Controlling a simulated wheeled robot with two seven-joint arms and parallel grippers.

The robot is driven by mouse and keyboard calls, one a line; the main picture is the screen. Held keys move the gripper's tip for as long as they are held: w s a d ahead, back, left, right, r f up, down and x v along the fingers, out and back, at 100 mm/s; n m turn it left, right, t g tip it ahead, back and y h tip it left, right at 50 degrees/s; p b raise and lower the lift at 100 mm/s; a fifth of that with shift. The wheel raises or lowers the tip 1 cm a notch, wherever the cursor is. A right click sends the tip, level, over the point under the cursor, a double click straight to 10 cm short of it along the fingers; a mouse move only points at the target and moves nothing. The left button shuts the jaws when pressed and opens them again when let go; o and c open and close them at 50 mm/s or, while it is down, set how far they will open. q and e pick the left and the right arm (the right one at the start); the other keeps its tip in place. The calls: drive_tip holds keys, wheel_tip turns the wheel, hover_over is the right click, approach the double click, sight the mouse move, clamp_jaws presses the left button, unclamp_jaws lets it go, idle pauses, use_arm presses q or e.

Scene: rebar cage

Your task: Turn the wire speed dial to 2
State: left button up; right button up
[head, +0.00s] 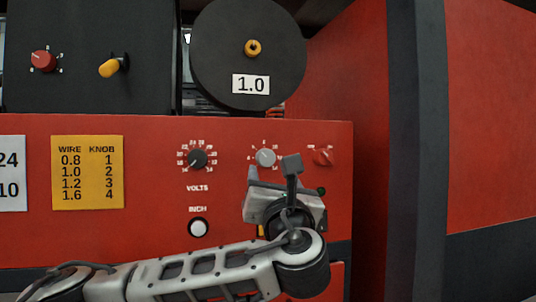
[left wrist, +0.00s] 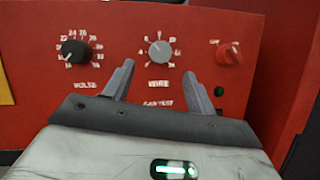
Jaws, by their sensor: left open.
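The wire speed dial (head: 265,157) is a small grey knob ringed by white marks on the red panel. It also shows in the left wrist view (left wrist: 159,54), above the label WIRE. I cannot read its pointer setting surely. My left gripper (head: 272,168) is open and empty, just in front of and below the dial. In the left wrist view its two fingers (left wrist: 158,70) are spread, one to each side of the dial's lower part in the picture, and do not appear to touch it. My right gripper is not in view.
The black volts dial (head: 198,159) is left of the wire dial, and a red rotary switch (head: 323,156) is close on its right. The white inch button (head: 198,228) is below. A yellow chart (head: 87,172) pairs wire 1.0 with knob 2. The spool (head: 248,55) above reads 1.0.

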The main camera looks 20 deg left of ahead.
sight(267, 160)
use_arm(q)
drive_tip(key=p+x, duration=0.2)
drive_tip(key=x, duration=0.5)
drive_tip(key=shift+w+a, duration=0.1)
drive_tip(key=shift+w, duration=0.05)
drive_tip(key=c, duration=1)
